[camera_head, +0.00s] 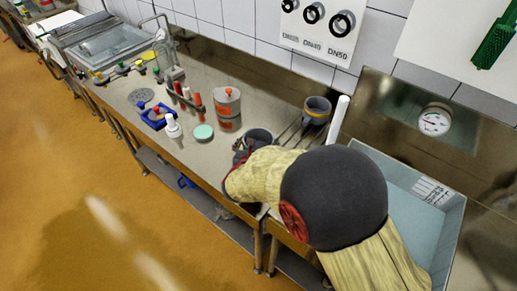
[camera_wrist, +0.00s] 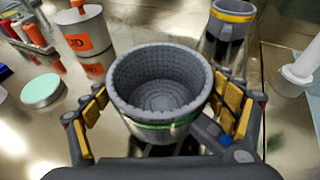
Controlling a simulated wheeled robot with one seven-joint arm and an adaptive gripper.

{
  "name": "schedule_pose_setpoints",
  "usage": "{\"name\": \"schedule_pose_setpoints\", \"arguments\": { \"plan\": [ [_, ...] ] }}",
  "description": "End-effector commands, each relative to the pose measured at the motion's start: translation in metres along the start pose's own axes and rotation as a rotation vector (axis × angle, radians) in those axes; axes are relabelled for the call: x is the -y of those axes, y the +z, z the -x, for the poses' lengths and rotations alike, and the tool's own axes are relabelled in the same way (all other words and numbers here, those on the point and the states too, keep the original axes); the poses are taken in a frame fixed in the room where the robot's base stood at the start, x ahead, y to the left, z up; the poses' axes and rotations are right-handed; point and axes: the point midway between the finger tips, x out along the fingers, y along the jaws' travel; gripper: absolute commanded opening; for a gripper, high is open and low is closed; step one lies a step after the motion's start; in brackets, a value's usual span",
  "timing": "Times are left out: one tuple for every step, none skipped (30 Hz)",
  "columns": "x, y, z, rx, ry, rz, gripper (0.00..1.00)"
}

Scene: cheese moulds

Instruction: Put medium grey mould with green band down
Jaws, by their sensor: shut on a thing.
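The medium grey mould with the green band (camera_wrist: 161,80) is held upright between the yellow-padded fingers of my gripper (camera_wrist: 165,115) in the wrist view.
A steel canister with an orange label (camera_head: 228,110), a mint-lidded round tin (camera_head: 204,132) and a white bottle (camera_head: 173,128) stand to the left. A white upright tube (camera_head: 338,118) and a blue-grey basin (camera_head: 452,215) are at the right. Some bare counter lies left of the canister.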

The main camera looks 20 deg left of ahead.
Motion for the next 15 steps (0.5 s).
{"name": "schedule_pose_setpoints", "arguments": {
  "plan": [
    [0.001, -0.012, -0.004, -0.004, -0.002, 0.003, 0.56],
    [0.001, -0.016, -0.006, -0.004, -0.002, 0.002, 0.56],
    [0.001, -0.020, -0.007, -0.002, -0.002, 0.002, 0.56],
    [0.001, -0.021, -0.008, -0.001, -0.001, 0.002, 0.56],
    [0.001, -0.022, -0.009, 0.000, -0.001, 0.001, 0.56],
    [0.000, -0.022, -0.009, 0.001, 0.000, 0.000, 0.56],
    [0.000, -0.022, -0.009, 0.001, 0.000, 0.000, 0.56],
    [0.000, -0.021, -0.009, 0.001, 0.000, 0.000, 0.56],
    [0.001, -0.021, -0.008, 0.001, 0.000, 0.000, 0.56],
    [0.001, -0.021, -0.008, 0.000, 0.000, 0.000, 0.56],
    [0.001, -0.021, -0.008, 0.000, 0.000, 0.000, 0.56],
    [0.001, -0.022, -0.009, 0.000, -0.001, 0.000, 0.56],
    [0.001, -0.022, -0.009, 0.000, -0.001, 0.000, 0.56],
    [0.001, -0.023, -0.009, 0.000, -0.001, 0.000, 0.56],
    [0.001, -0.025, -0.010, 0.000, -0.001, 0.000, 0.56]
  ]
}}
